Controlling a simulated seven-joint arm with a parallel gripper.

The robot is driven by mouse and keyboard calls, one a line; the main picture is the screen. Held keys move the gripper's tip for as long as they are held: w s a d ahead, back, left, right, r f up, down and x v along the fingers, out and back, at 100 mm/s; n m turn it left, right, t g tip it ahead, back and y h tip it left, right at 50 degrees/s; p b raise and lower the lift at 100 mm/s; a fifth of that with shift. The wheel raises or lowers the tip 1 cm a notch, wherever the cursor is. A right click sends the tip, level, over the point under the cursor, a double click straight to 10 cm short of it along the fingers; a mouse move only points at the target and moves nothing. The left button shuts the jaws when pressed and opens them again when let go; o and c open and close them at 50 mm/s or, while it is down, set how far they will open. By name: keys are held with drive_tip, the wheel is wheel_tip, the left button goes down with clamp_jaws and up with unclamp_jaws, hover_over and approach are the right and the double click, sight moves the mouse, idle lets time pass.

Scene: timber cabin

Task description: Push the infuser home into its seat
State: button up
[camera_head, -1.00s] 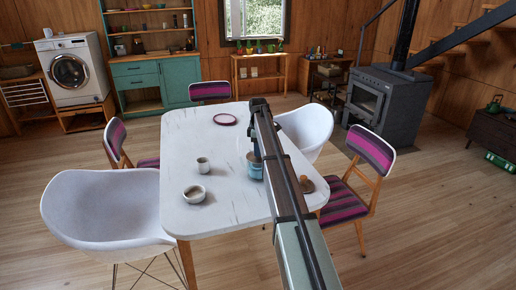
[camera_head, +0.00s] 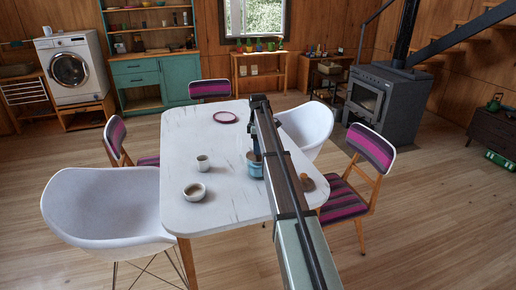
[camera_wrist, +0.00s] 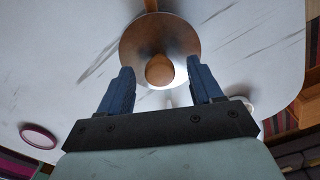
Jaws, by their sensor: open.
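A blue pot (camera_head: 256,169) stands on the table, partly hidden behind my arm in the head view. In the wrist view a round brownish metal top (camera_wrist: 132,42), which I take to be the infuser or lid on the pot, has a round wooden knob (camera_wrist: 160,70) at its middle. Its seating depth cannot be told. My gripper (camera_wrist: 161,88) is open and empty, its two blue fingers apart on either side of the knob in that view. Whether they touch anything is unclear. In the head view my gripper (camera_head: 254,156) is just above the pot, mostly hidden.
The white table (camera_head: 180,140) carries a small cup (camera_head: 203,163), a bowl (camera_head: 194,192) and a pink-rimmed plate (camera_head: 225,117) left of my arm. A brown wooden piece (camera_head: 306,183) shows right of it. Chairs surround the table. The left half has free room.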

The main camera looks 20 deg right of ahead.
wheel_tip(320, 180, up, 13)
drive_tip(key=shift+f, duration=0.2)
idle(0.4)
